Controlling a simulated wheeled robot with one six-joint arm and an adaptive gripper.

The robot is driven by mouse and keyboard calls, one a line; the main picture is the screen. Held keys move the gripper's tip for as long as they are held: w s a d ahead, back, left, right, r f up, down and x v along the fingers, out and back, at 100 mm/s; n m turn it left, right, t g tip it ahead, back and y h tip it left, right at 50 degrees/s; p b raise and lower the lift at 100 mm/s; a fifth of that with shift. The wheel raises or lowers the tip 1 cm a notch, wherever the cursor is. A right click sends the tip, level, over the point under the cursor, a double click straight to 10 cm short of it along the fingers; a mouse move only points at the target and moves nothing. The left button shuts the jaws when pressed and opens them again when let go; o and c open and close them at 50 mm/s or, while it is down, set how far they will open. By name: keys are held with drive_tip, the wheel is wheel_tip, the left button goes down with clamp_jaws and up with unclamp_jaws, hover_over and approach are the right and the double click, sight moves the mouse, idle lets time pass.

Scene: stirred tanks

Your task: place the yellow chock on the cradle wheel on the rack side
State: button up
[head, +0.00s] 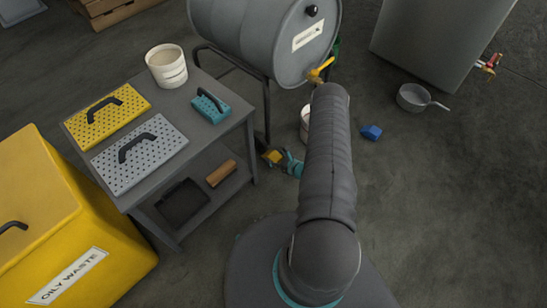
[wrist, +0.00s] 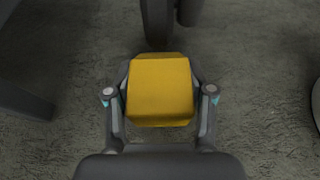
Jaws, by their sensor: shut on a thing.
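The yellow chock (wrist: 160,90) is held between the two fingers of my gripper (wrist: 160,103) in the wrist view. In the head view the chock (head: 272,157) shows low by the floor, beside the grey stand, with part of my gripper (head: 291,163) to its right. A dark wheel (wrist: 157,22) stands just beyond the chock in the wrist view, nearly in line with it. I cannot tell whether chock and wheel touch. The cradle (head: 238,65) carries a grey drum (head: 265,35). My arm hides part of the cradle's foot in the head view.
The grey stand (head: 190,140) with perforated plates is close on the left. A white bucket (head: 304,122) is under the drum's yellow tap, partly behind my arm. A blue block (head: 371,132) and a pan (head: 412,98) lie right. Floor at lower right is clear.

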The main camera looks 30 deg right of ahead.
drive_tip(key=shift+f, duration=0.2)
drive_tip(key=o, duration=1.3)
drive_tip(key=shift+r, duration=0.2)
drive_tip(key=shift+s+d+r, duration=0.1)
drive_tip(key=shift+s, duration=0.15)
drive_tip(key=v, duration=1.1)
drive_tip(key=shift+s+r, duration=0.15)
drive_tip(key=shift+s, duration=0.05)
